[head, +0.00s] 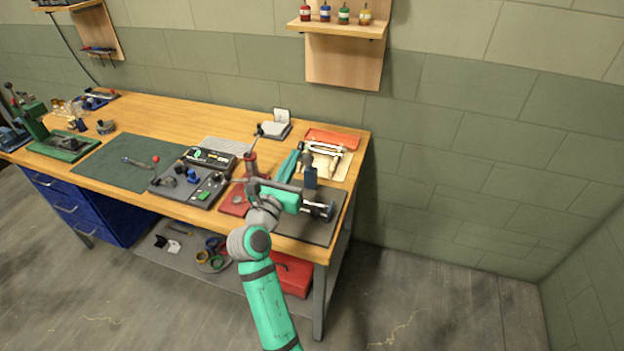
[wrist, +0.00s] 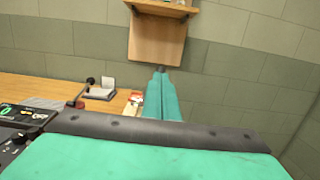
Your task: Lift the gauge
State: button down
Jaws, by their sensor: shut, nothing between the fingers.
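My gripper (head: 299,148) is over the right end of the wooden bench, its teal fingers together and empty. In the wrist view the fingertips (wrist: 159,70) meet and point toward the wall. No gauge can be told for sure. A small round grey piece (head: 237,199) lies on a red pad left of my arm. My arm covers part of this area.
A control box (head: 191,184) with knobs stands left of my arm, with a black display unit (head: 211,157) behind it. A grey stand with a white card (head: 275,125) and a red tray (head: 333,139) are at the back. The green mat (head: 117,165) is mostly clear.

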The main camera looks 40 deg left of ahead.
aim_at(300, 145)
jog(key=w+r, duration=0.1)
jog(key=w+a+r, duration=0.1)
jog(key=w, duration=0.1)
jog(key=w+r, duration=0.2)
jog(key=shift+w+a, duration=0.15)
jog(key=shift+a, duration=0.25)
jog(key=shift+w+a+r, duration=0.2)
jog(key=shift+w, duration=0.25)
dwell(0.6)
jog(key=v, duration=1.1)
jog(key=shift+w, duration=0.1)
